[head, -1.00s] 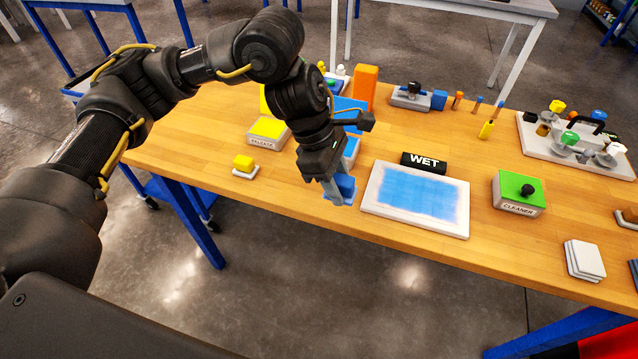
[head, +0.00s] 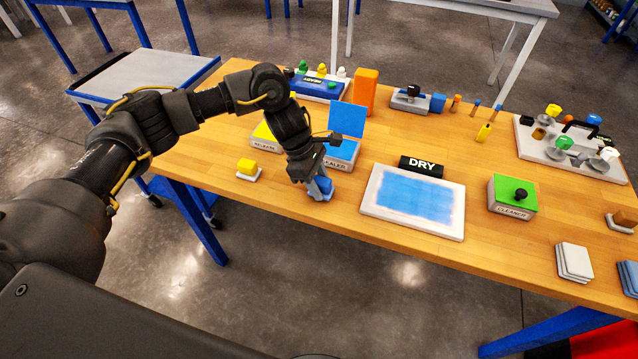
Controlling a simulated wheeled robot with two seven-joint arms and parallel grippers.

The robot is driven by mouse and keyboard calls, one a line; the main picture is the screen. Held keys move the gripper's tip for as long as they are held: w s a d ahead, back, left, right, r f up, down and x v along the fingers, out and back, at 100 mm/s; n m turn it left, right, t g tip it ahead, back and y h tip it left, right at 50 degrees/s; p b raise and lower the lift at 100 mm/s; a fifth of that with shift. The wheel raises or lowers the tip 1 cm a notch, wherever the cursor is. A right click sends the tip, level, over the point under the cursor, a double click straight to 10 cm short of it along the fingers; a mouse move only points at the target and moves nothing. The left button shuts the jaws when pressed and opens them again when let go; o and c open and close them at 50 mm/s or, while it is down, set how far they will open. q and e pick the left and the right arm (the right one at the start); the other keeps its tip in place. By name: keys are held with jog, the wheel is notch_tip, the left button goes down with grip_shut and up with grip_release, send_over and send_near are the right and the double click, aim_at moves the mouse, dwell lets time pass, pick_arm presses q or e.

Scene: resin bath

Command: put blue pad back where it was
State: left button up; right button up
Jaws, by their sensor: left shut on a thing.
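My left gripper (head: 320,184) is shut on the blue pad (head: 322,191), low over the table in front of the blue box. The fingers cover part of the pad. I cannot tell whether the pad touches the surface below it. The blue box (head: 342,151), with a label ending in "EALER", has its blue lid (head: 347,120) standing up behind it. The white-edged panel (head: 372,206) with a blue coated face lies to the right of the pad. My right gripper is not in view.
A "DRY" sign (head: 421,167) stands behind the panel. A yellow pad (head: 246,166) on a white rest and a yellow box (head: 269,133) are to the left. A green cleaner box (head: 513,192) is to the right. An orange block (head: 366,92) stands behind.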

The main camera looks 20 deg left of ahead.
pick_arm(q)
jog(key=shift+f, duration=0.6)
jog(key=shift+f+b, duration=0.2)
jog(key=shift+b, duration=0.1)
jog(key=o, duration=0.9)
jog(key=shift+r, duration=0.1)
